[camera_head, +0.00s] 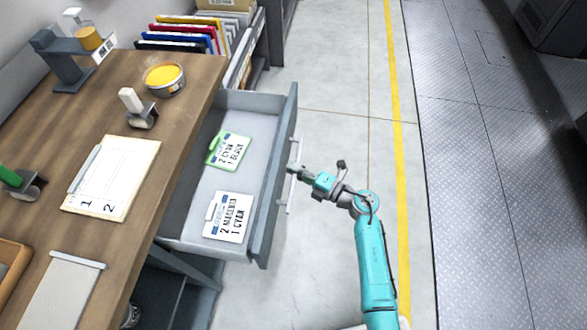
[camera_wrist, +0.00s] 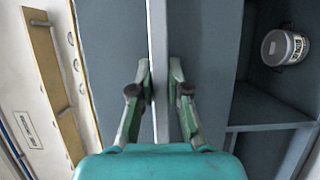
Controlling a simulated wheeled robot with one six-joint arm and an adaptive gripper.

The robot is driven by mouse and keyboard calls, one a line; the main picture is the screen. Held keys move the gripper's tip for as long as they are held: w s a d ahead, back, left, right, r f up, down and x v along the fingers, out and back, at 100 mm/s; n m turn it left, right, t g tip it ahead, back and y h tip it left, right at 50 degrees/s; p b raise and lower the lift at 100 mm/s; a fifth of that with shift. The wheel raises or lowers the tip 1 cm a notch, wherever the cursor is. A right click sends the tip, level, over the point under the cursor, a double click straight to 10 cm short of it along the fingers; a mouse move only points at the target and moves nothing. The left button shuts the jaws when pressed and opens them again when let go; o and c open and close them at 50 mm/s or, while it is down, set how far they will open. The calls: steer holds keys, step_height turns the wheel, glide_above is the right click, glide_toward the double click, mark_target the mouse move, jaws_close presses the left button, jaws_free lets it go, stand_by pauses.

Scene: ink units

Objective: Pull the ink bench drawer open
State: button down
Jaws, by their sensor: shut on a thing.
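The ink bench drawer (camera_head: 187,205) is grey and stands pulled well out from the wooden bench (camera_head: 175,95). A green-edged card (camera_head: 230,150) reading "2 CYAN 1 BLACK" and a white card (camera_head: 229,215) reading "2 MAGENTA 1 CYAN" lie inside it. The pale bar handle (camera_head: 290,195) is on the drawer's front. My gripper (camera_head: 292,168) is shut on the handle, with my teal arm reaching from the right. In the wrist view my gripper's fingers (camera_wrist: 160,75) stand on either side of the pale handle bar (camera_wrist: 157,45).
On the bench are a clipboard (camera_head: 112,178), a tub of yellow ink (camera_head: 163,78) and a grey stand device (camera_head: 70,60). Coloured folders (camera_head: 185,35) stand in a rack beyond. The floor right of the drawer is clear. A metal can (camera_wrist: 284,47) shows in the wrist view.

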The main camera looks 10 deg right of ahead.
steer(key=c, duration=1.1)
jaws_free()
steer(key=v, duration=1.2)
